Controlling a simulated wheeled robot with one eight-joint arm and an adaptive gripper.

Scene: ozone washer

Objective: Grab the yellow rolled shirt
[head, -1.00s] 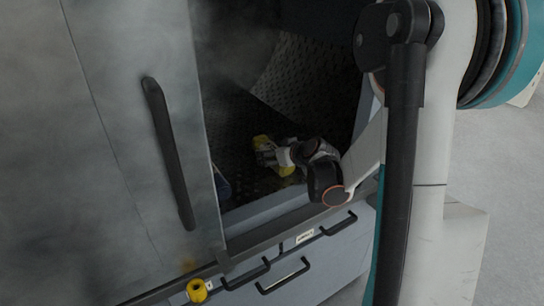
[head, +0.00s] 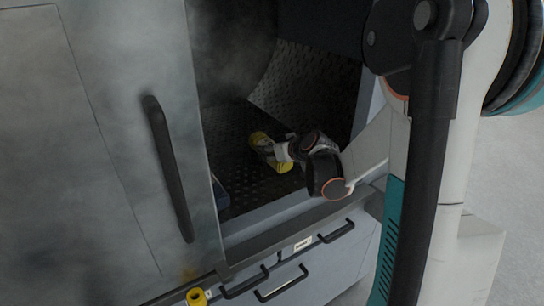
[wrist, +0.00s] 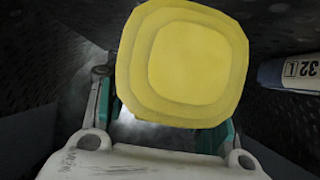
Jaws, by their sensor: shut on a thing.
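The yellow rolled shirt (head: 285,167) is inside the dark washer chamber, with my gripper (head: 272,153) across its middle. Yellow shows on both sides of the fingers. In the wrist view the shirt (wrist: 190,55) is seen end-on as a rounded, layered yellow roll between the fingers. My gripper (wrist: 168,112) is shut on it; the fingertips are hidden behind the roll. Whether the shirt touches the chamber floor is hard to tell.
The washer's grey door (head: 110,150) with a black handle stands left of the opening. A blue item (head: 220,192) lies by the door edge. In the wrist view a labelled cylinder (wrist: 290,72) is at right. The textured chamber floor (head: 228,140) around the shirt looks mostly clear. Haze hangs above.

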